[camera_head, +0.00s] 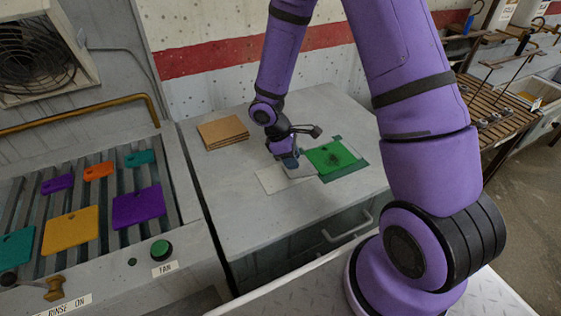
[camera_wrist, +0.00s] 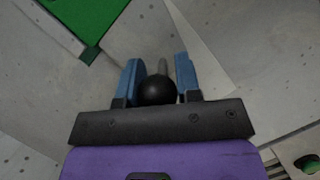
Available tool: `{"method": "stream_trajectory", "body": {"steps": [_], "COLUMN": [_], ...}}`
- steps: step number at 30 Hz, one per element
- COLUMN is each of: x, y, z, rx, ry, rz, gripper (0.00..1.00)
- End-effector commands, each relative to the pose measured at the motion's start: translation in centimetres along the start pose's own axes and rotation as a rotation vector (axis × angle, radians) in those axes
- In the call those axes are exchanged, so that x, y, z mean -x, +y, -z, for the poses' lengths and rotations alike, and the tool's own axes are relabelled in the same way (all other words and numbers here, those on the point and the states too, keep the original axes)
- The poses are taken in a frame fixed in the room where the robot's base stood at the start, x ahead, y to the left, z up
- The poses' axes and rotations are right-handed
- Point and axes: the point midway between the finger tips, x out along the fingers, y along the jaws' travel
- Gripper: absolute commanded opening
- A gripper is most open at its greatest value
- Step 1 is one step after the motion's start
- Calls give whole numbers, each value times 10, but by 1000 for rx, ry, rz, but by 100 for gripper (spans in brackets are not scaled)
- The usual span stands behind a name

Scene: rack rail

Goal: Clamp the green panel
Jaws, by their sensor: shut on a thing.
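The green panel (camera_head: 332,156) lies flat on a darker green base at the right of the grey counter. Its corner shows at the upper left of the wrist view (camera_wrist: 92,14). My gripper (camera_head: 291,162) is low over the counter, just left of the panel and apart from it. In the wrist view its blue fingers (camera_wrist: 158,80) are closed around a black ball knob (camera_wrist: 157,90). A grey rod (camera_wrist: 163,68) runs away from the knob. In the head view the gripper hides the knob, and I cannot see whether any clamp part touches the panel.
Stacked brown boards (camera_head: 222,131) lie on the counter behind and left. A pale flat patch (camera_head: 270,180) is under my gripper. A slatted rack (camera_head: 90,205) with several coloured panels stands left. A wooden rack (camera_head: 500,100) stands right. The counter's front is clear.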

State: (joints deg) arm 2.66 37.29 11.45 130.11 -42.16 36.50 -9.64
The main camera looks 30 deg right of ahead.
Motion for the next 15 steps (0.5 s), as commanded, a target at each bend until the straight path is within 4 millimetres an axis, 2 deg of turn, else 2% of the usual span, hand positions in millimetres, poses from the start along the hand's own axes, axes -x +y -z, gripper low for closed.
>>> {"method": "stream_trajectory", "body": {"steps": [8,9,11,15], "x": [-1,-1,-1,-1], "y": [3,3,3,2], "z": [-4,-4,-4,-3], "rx": [-5,-5,-5,-4], "ry": [-5,-5,-5,-4], "rz": [-1,-1,-1,-1], "gripper": [0,41,51,51]}}
